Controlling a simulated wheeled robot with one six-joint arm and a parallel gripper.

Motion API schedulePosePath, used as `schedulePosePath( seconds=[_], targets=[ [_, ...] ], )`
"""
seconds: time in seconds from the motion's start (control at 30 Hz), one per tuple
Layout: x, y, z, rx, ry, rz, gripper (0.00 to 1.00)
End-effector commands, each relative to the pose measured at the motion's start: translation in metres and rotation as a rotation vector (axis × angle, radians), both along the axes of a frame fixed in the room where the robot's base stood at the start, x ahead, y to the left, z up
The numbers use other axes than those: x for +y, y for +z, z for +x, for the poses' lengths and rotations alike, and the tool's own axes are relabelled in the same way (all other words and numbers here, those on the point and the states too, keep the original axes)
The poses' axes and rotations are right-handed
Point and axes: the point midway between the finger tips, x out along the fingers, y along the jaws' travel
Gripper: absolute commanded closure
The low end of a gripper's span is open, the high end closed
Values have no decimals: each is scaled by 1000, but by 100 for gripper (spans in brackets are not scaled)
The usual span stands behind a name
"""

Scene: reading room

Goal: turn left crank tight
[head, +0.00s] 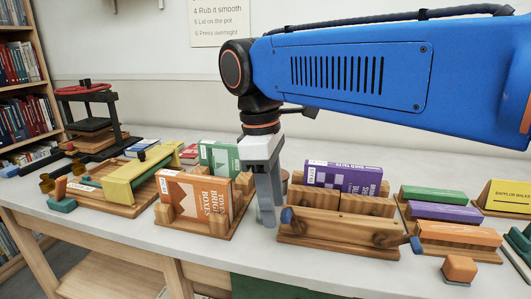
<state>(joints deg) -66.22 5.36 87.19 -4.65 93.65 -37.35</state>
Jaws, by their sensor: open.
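A wooden clamp press (345,234) stands near the table's front edge, with a purple book (342,177) upright between its boards. A small blue knob (287,216) at the left end of its front board looks like the left crank. Another blue knob (416,245) is at its right end. My gripper (268,222) points down just left of the left knob, with its grey fingers close beside it. It is open and holds nothing that I can see. I cannot tell whether a finger touches the knob. My arm crosses above the press.
An orange-and-white book (206,203) stands in a wooden holder left of my gripper. A yellow-barred wooden device (138,176) and a black press with a red wheel (84,90) are farther left. Coloured blocks (433,195) fill the right. An orange block (460,268) lies near the front edge.

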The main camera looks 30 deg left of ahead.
Motion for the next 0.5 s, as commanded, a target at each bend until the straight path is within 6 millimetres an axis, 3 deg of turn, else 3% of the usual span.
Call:
schedulePosePath(
  seconds=[0.5],
  targets=[
    [15, 102, -4, -1, 1, 3, 55]
  ],
)
